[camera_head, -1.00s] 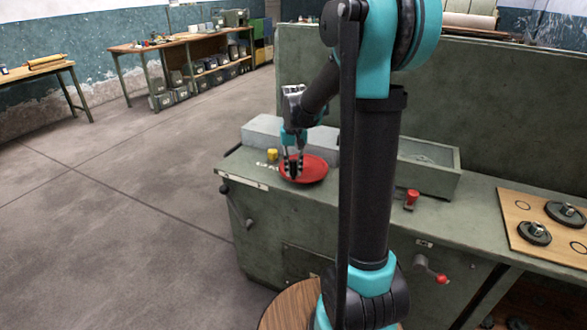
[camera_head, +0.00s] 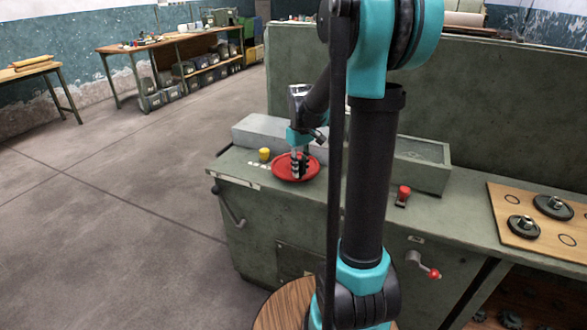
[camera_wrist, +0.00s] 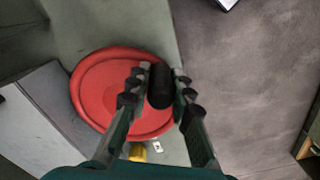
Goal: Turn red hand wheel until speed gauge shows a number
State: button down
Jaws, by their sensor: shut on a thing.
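The red hand wheel (camera_head: 285,173) lies flat on top of the green machine cabinet. It also shows in the wrist view (camera_wrist: 95,90) as a red disc with a raised rim. My gripper (camera_head: 300,165) is over the right part of the wheel in the head view. In the wrist view my gripper (camera_wrist: 160,88) has its two fingers shut on a dark upright handle knob (camera_wrist: 160,85) near the wheel's edge. No speed gauge can be made out in either view.
A yellow knob (camera_head: 264,154) stands close behind the wheel. A red button (camera_head: 403,195) sits to the right. A wooden board (camera_head: 505,223) holds dark gear-like discs.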

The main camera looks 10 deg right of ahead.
jog(key=shift+d+n, duration=1)
jog(key=shift+w+d, duration=0.3)
jog(key=shift+d, duration=0.55)
jog(key=c, duration=1.3)
grip_release()
jog(key=shift+c, duration=0.2)
jog(key=shift+r, duration=0.1)
notch_tip(320, 180, up, 12)
